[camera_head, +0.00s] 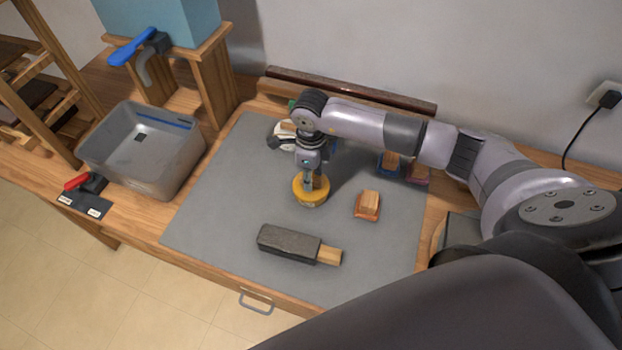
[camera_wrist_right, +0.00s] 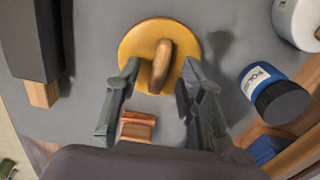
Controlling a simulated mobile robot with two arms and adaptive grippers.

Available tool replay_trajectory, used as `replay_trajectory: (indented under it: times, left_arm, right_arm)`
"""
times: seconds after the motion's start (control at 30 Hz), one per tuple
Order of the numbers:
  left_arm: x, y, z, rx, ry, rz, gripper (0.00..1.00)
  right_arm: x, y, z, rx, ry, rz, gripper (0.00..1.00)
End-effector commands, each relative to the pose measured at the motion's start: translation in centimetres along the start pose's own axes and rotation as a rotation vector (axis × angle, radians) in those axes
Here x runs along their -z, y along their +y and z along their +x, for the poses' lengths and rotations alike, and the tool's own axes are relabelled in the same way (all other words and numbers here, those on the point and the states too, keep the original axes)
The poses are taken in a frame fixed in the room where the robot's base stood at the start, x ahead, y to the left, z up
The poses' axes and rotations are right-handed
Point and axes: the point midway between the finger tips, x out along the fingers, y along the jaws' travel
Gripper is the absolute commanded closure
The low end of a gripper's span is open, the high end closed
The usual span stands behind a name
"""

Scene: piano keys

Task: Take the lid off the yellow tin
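The yellow tin (camera_head: 311,197) stands on the grey mat, directly below my right gripper (camera_head: 309,178). In the right wrist view its round yellow lid (camera_wrist_right: 133,41) is seen from above, with a wooden knob (camera_wrist_right: 161,62) standing on it. My right gripper also shows there (camera_wrist_right: 159,72). Its two fingers are spread, one on each side of the knob, with visible gaps to it. How far the fingertips are above the lid I cannot tell. The tin's body is mostly hidden under the lid in the wrist view. My left gripper is in neither view.
A dark block with a wooden end (camera_head: 289,244) lies in front of the tin. An orange-and-wood block (camera_head: 368,204) lies to its right. A blue polish jar (camera_wrist_right: 262,80) is nearby in the wrist view. A grey basin (camera_head: 143,153) stands left; the mat's left part is clear.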

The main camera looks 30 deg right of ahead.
Motion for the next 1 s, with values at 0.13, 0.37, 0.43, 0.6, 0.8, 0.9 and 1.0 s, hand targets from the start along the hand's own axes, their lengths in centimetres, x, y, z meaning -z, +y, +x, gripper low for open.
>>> replay_trajectory:
  times: [0.13, 0.37, 0.43, 0.6, 0.8, 0.9, 1.0]
  left_arm:
    - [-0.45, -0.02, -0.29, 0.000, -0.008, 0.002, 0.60]
    - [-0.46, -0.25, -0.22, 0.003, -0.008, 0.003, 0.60]
    - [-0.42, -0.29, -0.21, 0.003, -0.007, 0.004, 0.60]
    - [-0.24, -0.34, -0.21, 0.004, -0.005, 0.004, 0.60]
    - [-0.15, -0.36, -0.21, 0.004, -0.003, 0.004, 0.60]
    - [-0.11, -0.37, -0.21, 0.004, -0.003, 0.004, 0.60]
    - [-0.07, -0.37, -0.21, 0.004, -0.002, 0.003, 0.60]
  right_arm:
    - [0.05, 0.04, 0.92, -0.001, 0.001, -0.001, 0.64]
    - [0.02, 0.01, 0.96, 0.000, 0.000, -0.001, 0.67]
    - [0.02, 0.01, 0.94, 0.000, 0.000, -0.001, 0.72]
    - [0.02, 0.00, 0.92, 0.000, 0.000, 0.000, 0.83]
    - [0.02, 0.00, 0.91, 0.000, 0.000, 0.000, 0.96]
    - [0.02, -0.01, 0.90, 0.000, 0.000, 0.000, 1.00]
    - [0.02, -0.01, 0.90, 0.000, 0.000, 0.000, 1.00]
